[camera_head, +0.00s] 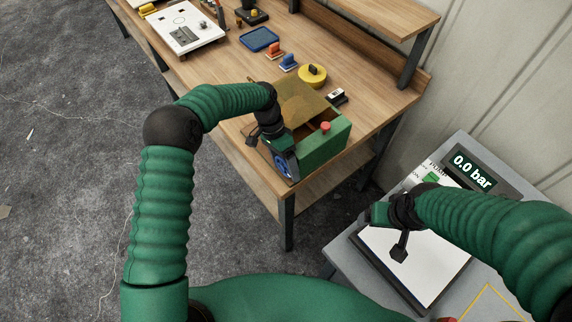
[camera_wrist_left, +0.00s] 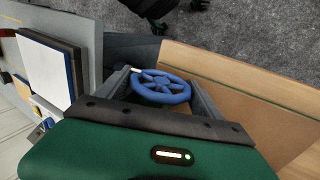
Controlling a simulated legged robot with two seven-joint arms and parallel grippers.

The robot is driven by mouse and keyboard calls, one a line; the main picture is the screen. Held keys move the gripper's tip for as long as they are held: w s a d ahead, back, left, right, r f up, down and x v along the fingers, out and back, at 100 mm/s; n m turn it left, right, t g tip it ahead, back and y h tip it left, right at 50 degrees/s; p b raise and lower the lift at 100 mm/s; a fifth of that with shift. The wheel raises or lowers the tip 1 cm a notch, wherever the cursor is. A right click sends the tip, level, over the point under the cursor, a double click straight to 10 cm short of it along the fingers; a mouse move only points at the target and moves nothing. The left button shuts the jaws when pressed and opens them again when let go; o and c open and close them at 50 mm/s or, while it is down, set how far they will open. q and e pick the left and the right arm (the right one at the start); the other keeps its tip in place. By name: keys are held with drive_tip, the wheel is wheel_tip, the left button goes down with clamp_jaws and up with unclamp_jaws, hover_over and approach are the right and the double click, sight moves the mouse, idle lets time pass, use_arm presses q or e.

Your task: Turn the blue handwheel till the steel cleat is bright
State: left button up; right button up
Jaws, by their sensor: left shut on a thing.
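The blue handwheel (camera_head: 281,164) is on the near end of a green box (camera_head: 322,148) at the table's corner. In the left wrist view the wheel (camera_wrist_left: 160,87) shows its spokes and a pale knob at its rim. My left gripper (camera_head: 268,143) is at the wheel, shut on it, with a grey finger on either side in the wrist view. The exact contact is hidden. My right gripper (camera_head: 389,232) hangs above the grey stand at the right, away from the wheel; its opening is unclear. I cannot make out the steel cleat.
The green box has a red button (camera_head: 325,126) and a brownish panel (camera_head: 298,100) behind it. A yellow round thing (camera_head: 312,75), coloured blocks and a blue tray (camera_head: 259,39) lie farther back on the table. A display (camera_head: 472,170) on the right reads 0.0 bar.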

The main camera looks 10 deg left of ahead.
use_arm(q)
drive_tip(key=o, duration=1)
drive_tip(key=shift+a, duration=0.1)
drive_tip(key=shift+o, duration=0.4)
drive_tip(key=shift+a+r, duration=0.1)
drive_tip(key=b+v, duration=0.1)
drive_tip(key=v, duration=1.5)
drive_tip(key=shift+r, duration=0.25)
drive_tip(key=shift+w, duration=0.1)
